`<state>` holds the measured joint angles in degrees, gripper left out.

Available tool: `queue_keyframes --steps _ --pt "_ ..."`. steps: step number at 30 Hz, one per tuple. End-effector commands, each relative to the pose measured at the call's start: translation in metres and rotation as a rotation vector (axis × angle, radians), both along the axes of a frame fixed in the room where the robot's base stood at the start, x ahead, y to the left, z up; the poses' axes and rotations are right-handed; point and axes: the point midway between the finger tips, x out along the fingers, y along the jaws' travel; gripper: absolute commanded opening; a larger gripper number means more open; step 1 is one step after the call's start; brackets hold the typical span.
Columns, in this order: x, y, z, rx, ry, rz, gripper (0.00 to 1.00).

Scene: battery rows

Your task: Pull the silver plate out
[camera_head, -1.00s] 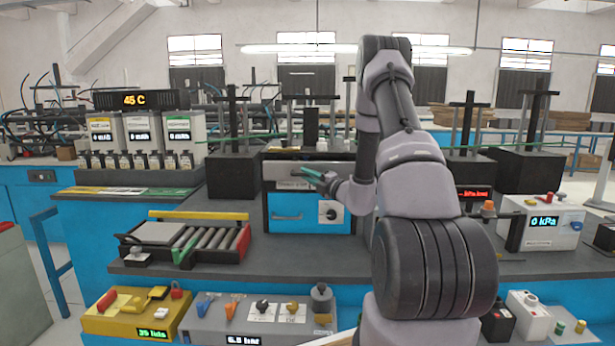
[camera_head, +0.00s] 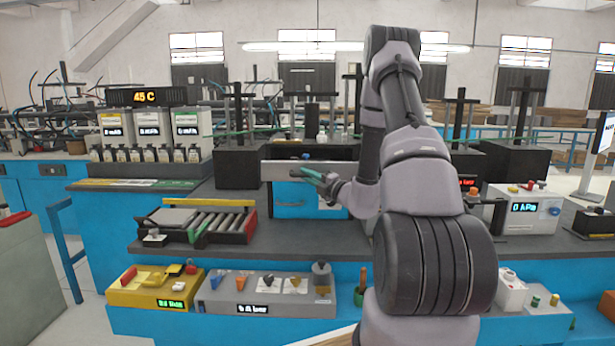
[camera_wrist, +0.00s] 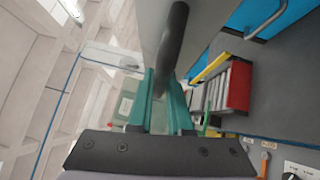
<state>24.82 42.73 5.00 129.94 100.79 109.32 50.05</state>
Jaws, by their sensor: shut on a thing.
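The silver plate (camera_head: 277,171) is the long flat front piece at the top of a blue cabinet (camera_head: 290,200) on the bench. It stands out from the cabinet face. In the wrist view the plate (camera_wrist: 205,22) fills the top middle, with a dark curved handle (camera_wrist: 173,40) on it. My gripper (camera_head: 306,172) has teal fingers, and in the wrist view my gripper (camera_wrist: 163,85) is shut on that handle. My arm covers the cabinet's right side, and the plate's far end is hidden.
A roller tray (camera_head: 215,219) with red and yellow ends stands left of the cabinet. A yellow control box (camera_head: 150,290) and a grey control box (camera_head: 225,300) sit at the front. Bare dark bench top lies before the cabinet.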

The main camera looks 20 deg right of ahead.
Motion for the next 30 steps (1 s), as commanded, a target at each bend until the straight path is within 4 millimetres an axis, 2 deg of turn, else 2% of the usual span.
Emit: queue_keyframes --steps 7,8,9,10,22,26,30 --pt "0.000 -0.001 -0.001 -0.001 0.003 0.000 0.00" --pt "0.000 -0.001 -0.001 -0.001 0.003 0.000 0.21" --pt "0.000 -0.001 -0.001 -0.001 0.003 0.000 0.36" --pt "0.000 -0.001 -0.001 -0.001 0.002 0.000 0.47" --pt "-0.005 -0.003 -0.001 0.001 0.002 -0.002 0.47" --pt "-0.022 -0.011 -0.004 0.000 0.003 -0.004 0.47" --pt "-0.049 -0.022 -0.008 0.001 0.004 -0.005 0.47"
